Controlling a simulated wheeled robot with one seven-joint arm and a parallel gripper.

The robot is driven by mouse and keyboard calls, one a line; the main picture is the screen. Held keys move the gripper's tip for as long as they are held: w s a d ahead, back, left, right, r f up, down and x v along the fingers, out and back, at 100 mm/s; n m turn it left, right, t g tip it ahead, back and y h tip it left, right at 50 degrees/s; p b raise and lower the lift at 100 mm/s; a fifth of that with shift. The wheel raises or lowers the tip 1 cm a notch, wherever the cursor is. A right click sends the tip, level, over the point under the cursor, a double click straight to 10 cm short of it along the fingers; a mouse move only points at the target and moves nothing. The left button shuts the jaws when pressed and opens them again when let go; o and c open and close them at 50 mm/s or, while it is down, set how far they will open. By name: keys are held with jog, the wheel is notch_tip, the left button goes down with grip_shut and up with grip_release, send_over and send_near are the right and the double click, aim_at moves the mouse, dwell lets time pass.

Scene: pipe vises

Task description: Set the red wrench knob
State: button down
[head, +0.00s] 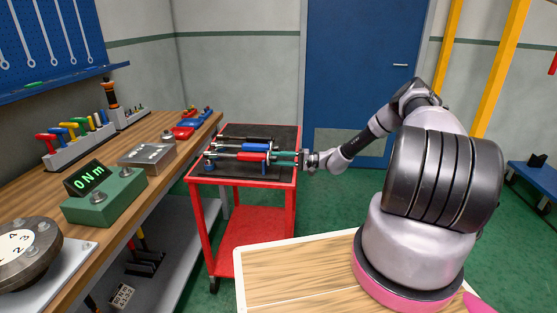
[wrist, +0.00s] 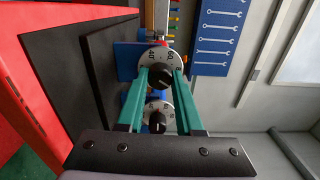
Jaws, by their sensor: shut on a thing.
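The red wrench (head: 252,157) lies held in a vise on the cart, pointing toward my arm. The blue wrench (head: 253,147) lies beside it. My gripper (head: 284,156) reaches in from the right, in line with the red wrench's end. In the wrist view my gripper's green fingers (wrist: 164,72) are closed on the black knob (wrist: 160,78) of the upper dial. The knob bears a light pointer line. A second dial (wrist: 157,121) with a black knob shows below, between the fingers and apart from them.
The red cart (head: 245,228) has a dark top. A wooden workbench (head: 130,195) runs along the left, with a green readout box (head: 104,202) showing 0 Nm and a rack of coloured handles (head: 78,148). A blue door (head: 352,60) stands behind.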

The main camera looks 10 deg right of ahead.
jog(key=shift+n, duration=0.3)
jog(key=c, duration=0.5)
grip_release()
jog(key=shift+c, duration=0.2)
jog(key=v, duration=1)
jog(key=shift+s+d, duration=0.15)
jog(key=shift+d, duration=0.25)
